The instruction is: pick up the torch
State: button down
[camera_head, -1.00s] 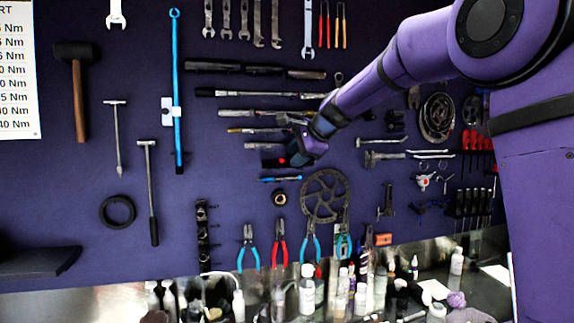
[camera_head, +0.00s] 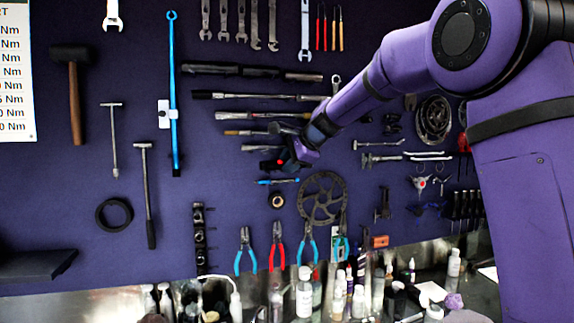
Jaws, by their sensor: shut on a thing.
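My gripper (camera_head: 288,152) is at the tool wall, in the middle of the head view, at the end of my purple arm. It is shut on a small dark thing, taken to be the torch (camera_head: 284,128), a short dark grey cylinder at the jaws. The fingers and wrist hide part of it, and its exact seat in the jaws cannot be made out. A red spot shows on the gripper.
Long-handled tools (camera_head: 262,96) hang just above and left of my gripper. A chainring (camera_head: 322,198) and pliers (camera_head: 277,246) hang below. Several bottles (camera_head: 304,292) stand on the bench under the wall. A blue bar tool (camera_head: 173,95) hangs farther left.

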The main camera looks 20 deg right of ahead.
jog(key=s+d+f+v, duration=0.1)
jog(key=f+v, duration=0.1)
jog(key=v, duration=1.3)
jog(key=shift+s+d, duration=0.15)
jog(key=shift+s, duration=0.4)
jog(key=shift+f, duration=0.15)
